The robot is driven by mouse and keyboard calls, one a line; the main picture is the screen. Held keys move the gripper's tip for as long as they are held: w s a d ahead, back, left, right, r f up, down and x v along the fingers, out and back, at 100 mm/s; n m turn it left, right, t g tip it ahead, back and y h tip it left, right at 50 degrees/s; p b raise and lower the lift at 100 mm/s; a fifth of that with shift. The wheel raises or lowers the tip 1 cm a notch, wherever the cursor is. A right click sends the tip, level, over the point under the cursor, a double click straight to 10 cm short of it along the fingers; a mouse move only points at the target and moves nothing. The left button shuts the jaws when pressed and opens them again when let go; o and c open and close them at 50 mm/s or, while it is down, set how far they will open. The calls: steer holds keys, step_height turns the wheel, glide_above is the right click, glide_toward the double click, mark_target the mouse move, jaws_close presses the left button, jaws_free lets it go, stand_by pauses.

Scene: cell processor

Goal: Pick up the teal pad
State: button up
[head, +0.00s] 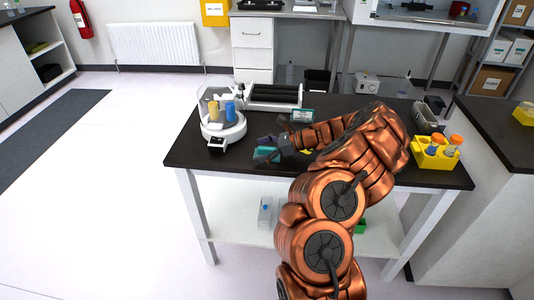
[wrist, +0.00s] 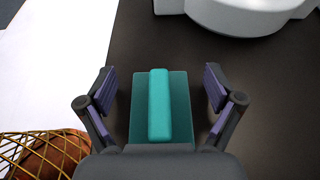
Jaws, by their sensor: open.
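The teal pad (wrist: 159,104) lies on the dark table top, seen from above in the wrist view. It has a flat base with a raised bar along its middle. In the head view the teal pad (head: 265,154) shows near the table's front edge, partly hidden by my gripper. My gripper (wrist: 159,84) is open, with one finger on each side of the pad and a gap to each. In the head view my gripper (head: 277,146) is over the pad, low above the table. I cannot tell its exact height.
A white round device (head: 222,130) with blue and yellow parts stands just behind the pad; its white base (wrist: 255,16) shows in the wrist view. A yellow rack (head: 434,155) with orange-capped tubes is at the right. The table's (head: 195,155) front left corner is bare.

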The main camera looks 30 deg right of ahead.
mark_target(262, 148)
steer(key=shift+c, duration=0.2)
steer(key=c, duration=1.1)
steer(key=shift+r, duration=0.7)
steer(key=shift+s+d+r+b, duration=0.1)
steer(key=shift+s+r+b, duration=0.1)
steer(key=shift+r, duration=0.4)
steer(key=shift+s+r+b, duration=0.1)
steer(key=shift+r+b, duration=0.05)
steer(key=shift+r, duration=0.4)
steer(key=s+d, duration=0.2)
steer(key=s, duration=0.5)
steer(key=s+d+r+b, duration=0.1)
steer(key=s, duration=0.7)
steer(key=shift+d+r+b, duration=0.15)
steer(key=shift+d+b, duration=0.15)
steer(key=shift+d, duration=0.1)
